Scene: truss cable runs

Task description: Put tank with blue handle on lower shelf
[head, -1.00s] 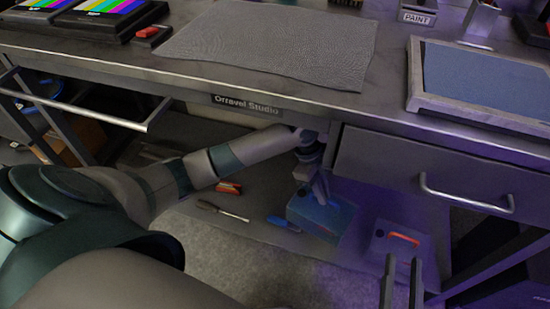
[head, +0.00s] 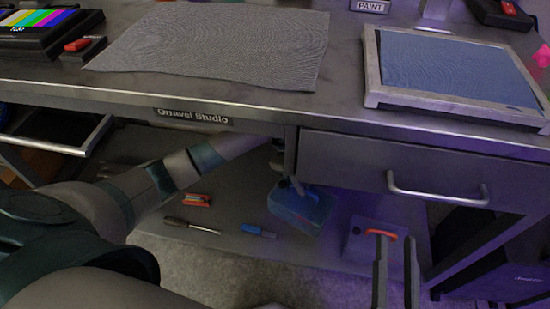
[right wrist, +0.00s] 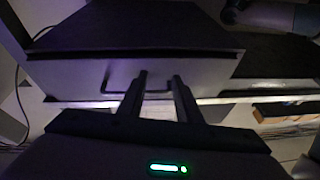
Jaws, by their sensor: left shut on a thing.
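The tank with the blue handle (head: 298,212) is a blue-teal box under the workbench, over the lower shelf (head: 240,257). My left gripper (head: 294,186) reaches in under the bench and is shut on its handle, which is mostly hidden by the fingers. I cannot tell whether the tank's base touches the shelf. My right gripper (head: 396,275) is open and empty, in front of a second tank with a red handle (head: 359,246). It also shows open in the right wrist view (right wrist: 160,90), with a drawer handle beyond the fingers.
A screwdriver (head: 192,226), a red tool (head: 197,200) and a small blue object (head: 258,231) lie on the lower shelf, left of the held tank. A closed drawer (head: 345,165) hangs above the tanks. A bench leg (head: 490,255) stands at right.

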